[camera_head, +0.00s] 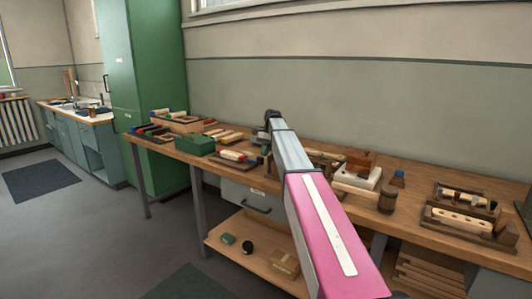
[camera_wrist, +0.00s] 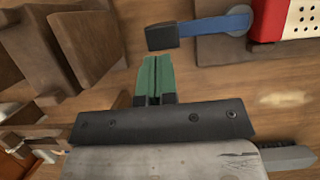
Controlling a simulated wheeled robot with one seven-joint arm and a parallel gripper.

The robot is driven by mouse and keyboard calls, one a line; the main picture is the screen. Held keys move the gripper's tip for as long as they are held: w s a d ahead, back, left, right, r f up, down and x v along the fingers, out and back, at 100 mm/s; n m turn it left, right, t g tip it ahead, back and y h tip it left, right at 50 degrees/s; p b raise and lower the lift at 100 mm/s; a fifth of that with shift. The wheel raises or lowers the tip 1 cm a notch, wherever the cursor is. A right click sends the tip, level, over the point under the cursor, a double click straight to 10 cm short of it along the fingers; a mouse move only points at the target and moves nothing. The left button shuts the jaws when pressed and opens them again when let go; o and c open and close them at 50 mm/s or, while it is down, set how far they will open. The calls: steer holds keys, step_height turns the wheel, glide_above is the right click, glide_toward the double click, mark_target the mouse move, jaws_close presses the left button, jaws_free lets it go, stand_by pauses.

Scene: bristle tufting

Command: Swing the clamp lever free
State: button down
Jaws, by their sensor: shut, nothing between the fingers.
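The clamp lever (camera_wrist: 222,25) shows in the wrist view as a flat blue bar with a dark block-shaped grip (camera_wrist: 162,36) at its left end. Its right end is rounded and sits by a red and white block with holes (camera_wrist: 288,20). My gripper (camera_wrist: 154,60) has green fingers, shut together and empty. Their tips point at the dark grip and lie just below it in the picture; I cannot tell whether they touch.
Brown wooden blocks (camera_wrist: 90,45) stand close to the left of my fingers in the wrist view. A dark tool (camera_wrist: 287,158) lies at lower right.

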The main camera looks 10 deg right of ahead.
steer(key=shift+s, duration=0.1)
steer(key=shift+s+a+m, duration=0.15)
steer(key=shift+s+m, duration=0.05)
steer(key=shift+m, duration=0.5)
